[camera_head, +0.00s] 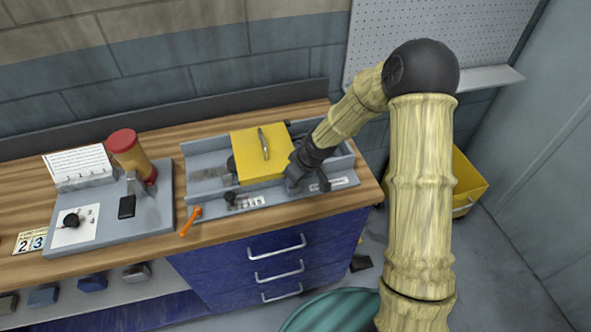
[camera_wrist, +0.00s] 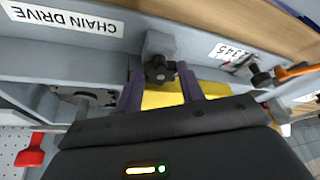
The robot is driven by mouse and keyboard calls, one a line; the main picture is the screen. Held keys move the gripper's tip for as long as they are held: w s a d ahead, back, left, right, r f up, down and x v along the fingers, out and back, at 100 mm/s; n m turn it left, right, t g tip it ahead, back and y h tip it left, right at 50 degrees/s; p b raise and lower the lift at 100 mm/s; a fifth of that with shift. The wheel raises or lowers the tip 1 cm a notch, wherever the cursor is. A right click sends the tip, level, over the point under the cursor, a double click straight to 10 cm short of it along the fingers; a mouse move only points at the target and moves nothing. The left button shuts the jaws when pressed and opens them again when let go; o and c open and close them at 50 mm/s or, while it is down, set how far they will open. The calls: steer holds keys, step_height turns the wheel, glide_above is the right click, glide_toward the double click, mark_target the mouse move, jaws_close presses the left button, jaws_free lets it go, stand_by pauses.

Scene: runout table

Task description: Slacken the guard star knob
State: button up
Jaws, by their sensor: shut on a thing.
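The guard star knob (camera_wrist: 159,69) is a small black lobed knob on a grey block, seen in the wrist view. My gripper (camera_wrist: 158,76) has a finger on each side of it and is shut on it. In the head view my gripper (camera_head: 296,174) is at the front right of the yellow guard (camera_head: 250,143), and hides the knob there. The guard has a grey handle on top and looks closed over the grey runout table (camera_head: 210,181). A strip of its yellow shows between my fingers in the wrist view (camera_wrist: 165,98).
A "CHAIN DRIVE" label (camera_wrist: 62,18) is near the knob. A digit counter (camera_head: 246,203), a black knob (camera_head: 230,197) and an orange lever (camera_head: 191,220) are along the front left. A grey board (camera_head: 157,216) with a red-capped bottle (camera_head: 130,155) stands further left.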

stand_by(0.3)
steer(key=o, duration=1)
steer(key=shift+c, duration=0.2)
steer(key=shift+w+r, duration=0.1)
